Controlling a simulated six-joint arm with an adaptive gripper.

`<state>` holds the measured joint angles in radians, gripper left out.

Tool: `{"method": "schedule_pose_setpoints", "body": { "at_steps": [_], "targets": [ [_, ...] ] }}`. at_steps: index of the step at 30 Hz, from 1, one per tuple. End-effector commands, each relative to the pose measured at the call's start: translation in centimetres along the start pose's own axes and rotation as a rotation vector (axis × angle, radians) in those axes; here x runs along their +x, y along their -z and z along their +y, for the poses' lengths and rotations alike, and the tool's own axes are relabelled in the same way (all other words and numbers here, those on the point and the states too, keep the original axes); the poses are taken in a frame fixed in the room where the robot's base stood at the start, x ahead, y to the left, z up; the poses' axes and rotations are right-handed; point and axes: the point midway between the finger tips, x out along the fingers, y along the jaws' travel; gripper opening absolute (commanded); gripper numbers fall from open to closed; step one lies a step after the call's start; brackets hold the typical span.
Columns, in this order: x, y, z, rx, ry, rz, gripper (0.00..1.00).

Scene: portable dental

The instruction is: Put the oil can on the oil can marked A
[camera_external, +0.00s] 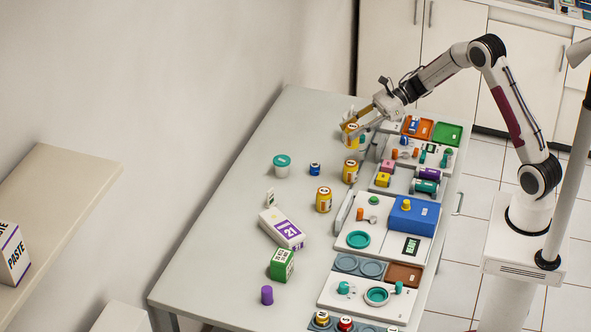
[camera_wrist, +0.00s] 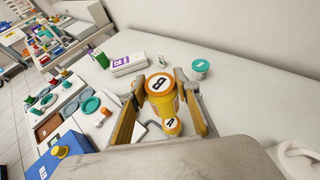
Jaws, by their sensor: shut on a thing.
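My gripper (camera_external: 354,126) is shut on a yellow oil can (camera_external: 352,137) at the far end of the table. In the wrist view, my gripper (camera_wrist: 160,78) has one finger on each side of this can, whose orange-rimmed top (camera_wrist: 160,83) reads B. A smaller-looking can marked A (camera_wrist: 171,123) shows below it in the picture, partly covered. In the external view, two more yellow cans stand upright on the table, one near my gripper (camera_external: 350,172) and one further toward the front (camera_external: 324,200). Their letters are too small to read there.
Panels with a blue block (camera_external: 415,215) line the right side. The table's left strip is clear.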

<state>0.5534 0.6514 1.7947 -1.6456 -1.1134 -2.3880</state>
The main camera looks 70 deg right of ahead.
Motion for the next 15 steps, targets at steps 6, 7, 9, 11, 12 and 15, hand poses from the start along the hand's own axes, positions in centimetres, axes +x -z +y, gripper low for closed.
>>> {"method": "schedule_pose_setpoints", "body": {
  "at_steps": [6,7,9,11,12,15],
  "targets": [
    [1.0,2.4,0.1,0.002,-0.001,0.0,0.08],
    [1.1,2.5,0.0,0.002,0.0,0.0,0.08],
    [1.1,2.7,0.0,0.0,0.0,0.0,0.08],
    [1.2,2.8,0.0,-0.001,0.0,0.0,0.08],
    [1.2,2.8,0.0,-0.001,0.0,0.0,0.08],
    [1.1,2.8,0.0,-0.001,0.0,0.0,0.08]
  ]
}}
